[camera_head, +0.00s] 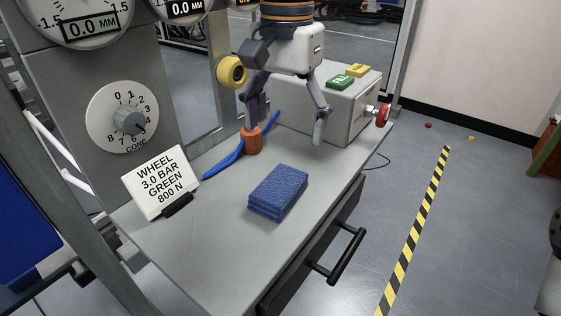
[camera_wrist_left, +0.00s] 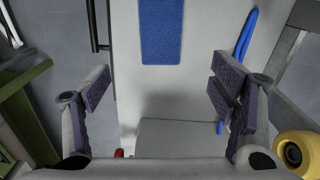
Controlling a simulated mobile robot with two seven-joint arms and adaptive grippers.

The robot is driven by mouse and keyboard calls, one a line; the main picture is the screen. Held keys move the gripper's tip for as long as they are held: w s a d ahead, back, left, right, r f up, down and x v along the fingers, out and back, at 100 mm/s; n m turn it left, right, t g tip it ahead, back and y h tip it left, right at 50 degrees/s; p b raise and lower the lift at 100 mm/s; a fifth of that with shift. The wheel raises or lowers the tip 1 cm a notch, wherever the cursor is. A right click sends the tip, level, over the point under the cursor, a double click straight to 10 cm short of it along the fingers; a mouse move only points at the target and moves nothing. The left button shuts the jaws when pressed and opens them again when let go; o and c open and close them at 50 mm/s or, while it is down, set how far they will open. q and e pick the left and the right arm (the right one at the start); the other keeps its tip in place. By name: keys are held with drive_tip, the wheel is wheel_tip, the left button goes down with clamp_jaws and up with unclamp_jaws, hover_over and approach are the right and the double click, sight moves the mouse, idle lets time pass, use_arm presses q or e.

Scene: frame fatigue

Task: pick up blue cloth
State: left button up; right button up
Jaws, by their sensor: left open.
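The blue cloth (camera_head: 278,193), a folded textured stack, lies flat on the grey bench top. It also shows in the left wrist view (camera_wrist_left: 161,32), at the top centre. My left gripper (camera_head: 286,118) is above the back of the bench, behind the cloth and apart from it. Its fingers are wide apart with nothing between them; both also show in the left wrist view (camera_wrist_left: 160,90). My right gripper is not in view.
A sign (camera_head: 161,180) stands left. A control box (camera_head: 345,105) with a red knob (camera_head: 383,115) stands at the back right. The bench top (camera_head: 205,245) in front is clear.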

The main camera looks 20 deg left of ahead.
use_arm(q)
hover_over(282, 180)
drive_tip(key=f, duration=0.3)
drive_tip(key=s+f, duration=0.1)
drive_tip(key=f, duration=0.1)
drive_tip(key=shift+d+f, duration=0.1)
drive_tip(key=shift+d, duration=0.25)
drive_tip(key=f, duration=0.4)
drive_tip(key=w+f, duration=0.1)
drive_tip(key=f, duration=0.1)
drive_tip(key=shift+a+f, duration=0.2)
drive_tip(key=shift+a, duration=0.15)
drive_tip(key=shift+c, duration=0.5)
drive_tip(key=c, duration=1.1)
